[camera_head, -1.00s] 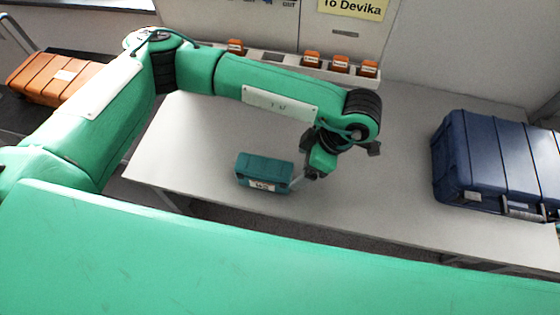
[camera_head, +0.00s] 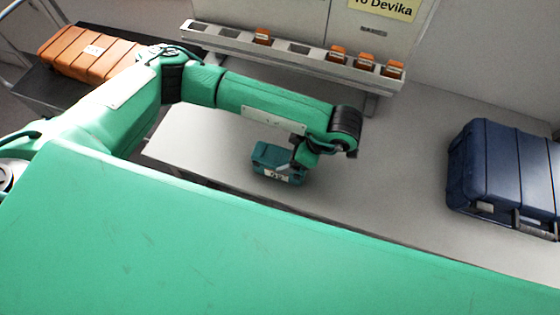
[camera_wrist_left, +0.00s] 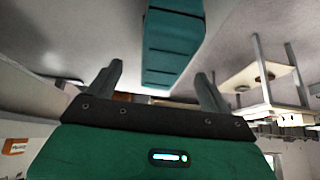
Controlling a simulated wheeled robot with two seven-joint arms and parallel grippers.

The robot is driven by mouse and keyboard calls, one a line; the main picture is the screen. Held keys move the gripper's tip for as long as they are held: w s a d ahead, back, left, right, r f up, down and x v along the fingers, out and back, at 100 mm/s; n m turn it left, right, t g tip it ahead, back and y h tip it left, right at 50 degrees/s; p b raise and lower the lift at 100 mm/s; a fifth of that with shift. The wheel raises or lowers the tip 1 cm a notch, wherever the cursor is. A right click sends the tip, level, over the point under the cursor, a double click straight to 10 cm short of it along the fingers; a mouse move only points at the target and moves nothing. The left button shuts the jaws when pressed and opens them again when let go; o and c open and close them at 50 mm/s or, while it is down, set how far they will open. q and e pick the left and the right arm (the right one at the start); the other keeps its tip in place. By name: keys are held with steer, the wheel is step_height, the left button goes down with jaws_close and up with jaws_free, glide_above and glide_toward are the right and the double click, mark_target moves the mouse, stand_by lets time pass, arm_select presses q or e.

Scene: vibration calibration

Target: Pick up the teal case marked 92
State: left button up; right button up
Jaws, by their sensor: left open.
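The teal case (camera_head: 264,155) stands on the grey table with a white label facing the front edge; the number is too small to read surely. My left gripper (camera_head: 295,162) is at the right end of the case and hides part of it. In the left wrist view the case (camera_wrist_left: 172,45) shows between the two spread fingers of the left gripper (camera_wrist_left: 158,70), with gaps on both sides. The gripper is open and holds nothing. I cannot tell how deep the case sits between the fingers. My right gripper is not in view.
A large dark blue case (camera_head: 500,165) stands at the table's right. A pale rack (camera_head: 300,62) with several small orange blocks runs along the back. An orange case (camera_head: 90,52) lies on a dark surface at the far left. The table between gripper and blue case is clear.

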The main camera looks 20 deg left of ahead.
mark_target(283, 157)
arm_select(q)
steer(key=x, duration=0.2)
steer(key=p+x, duration=0.1)
steer(key=shift+s+a+f, duration=0.2)
steer(key=shift+s+a, duration=0.05)
steer(key=shift+a, duration=0.05)
steer(key=shift+w+a+f, duration=0.1)
steer(key=shift+a+f, duration=0.2)
steer(key=shift+f, duration=0.15)
steer(key=c, duration=1.4)
